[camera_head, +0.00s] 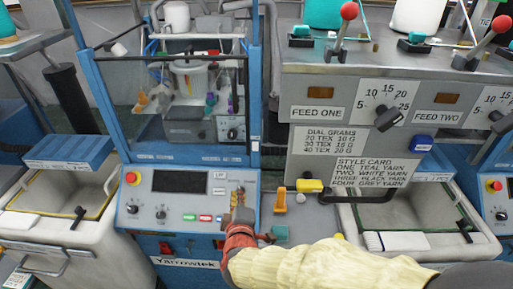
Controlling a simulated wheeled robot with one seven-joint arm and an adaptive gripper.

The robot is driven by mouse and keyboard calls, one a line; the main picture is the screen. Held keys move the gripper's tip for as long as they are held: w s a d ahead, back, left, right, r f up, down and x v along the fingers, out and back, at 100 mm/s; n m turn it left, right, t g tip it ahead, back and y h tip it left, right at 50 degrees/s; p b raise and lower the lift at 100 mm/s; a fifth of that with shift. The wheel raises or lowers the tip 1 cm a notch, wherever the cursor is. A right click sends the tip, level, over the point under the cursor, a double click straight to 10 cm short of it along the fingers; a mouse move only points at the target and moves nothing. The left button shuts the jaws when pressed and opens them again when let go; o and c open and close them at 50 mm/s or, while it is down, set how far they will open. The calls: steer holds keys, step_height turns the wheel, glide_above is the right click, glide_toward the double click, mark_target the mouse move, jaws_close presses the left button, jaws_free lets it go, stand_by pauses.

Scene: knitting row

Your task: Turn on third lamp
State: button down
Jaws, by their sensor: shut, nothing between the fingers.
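My gripper (238,198) reaches in from the lower right, its red body at the right end of the blue control panel (150,236). Its fingertips are together, in front of the panel, and hold nothing visible. I cannot tell whether they touch the panel. An amber rectangular lamp-like window (331,90) sits above the FEED ONE label, and a similar amber window (447,97) sits above FEED TWO. Both look dull. No third such window is clearly visible. The part of the panel behind my gripper is hidden.
Green, red and white buttons (205,218) sit left of my gripper. A yellow-orange lever (281,199) and a yellow block (310,186) are to the right. Red-knobbed levers (349,12) stand on the grey feed unit. White bins (30,205) flank the panel.

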steer(key=shift+w+d+r+n+t+h, duration=0.25)
steer(key=shift+d+r+n, duration=0.25)
steer(key=shift+r, duration=0.25)
steer(key=shift+w+d+r+n+t+h, duration=0.2)
steer(key=shift+d+r+n+t+h, duration=0.15)
steer(key=shift+d+r, duration=0.35)
steer(key=shift+w+d+r+n+t+h, duration=0.25)
steer(key=shift+d+r+n, duration=0.2)
steer(key=shift+r, duration=0.35)
steer(key=b, duration=0.4)
glide_toward(255, 146)
steer(key=w+f, duration=0.4)
steer(key=w, duration=0.1)
steer(key=shift+w+a+r, duration=0.1)
steer(key=shift+w+a, duration=0.05)
steer(key=shift+w, duration=0.2)
steer(key=shift+w+a+r, duration=0.15)
steer(key=shift+w, duration=0.25)
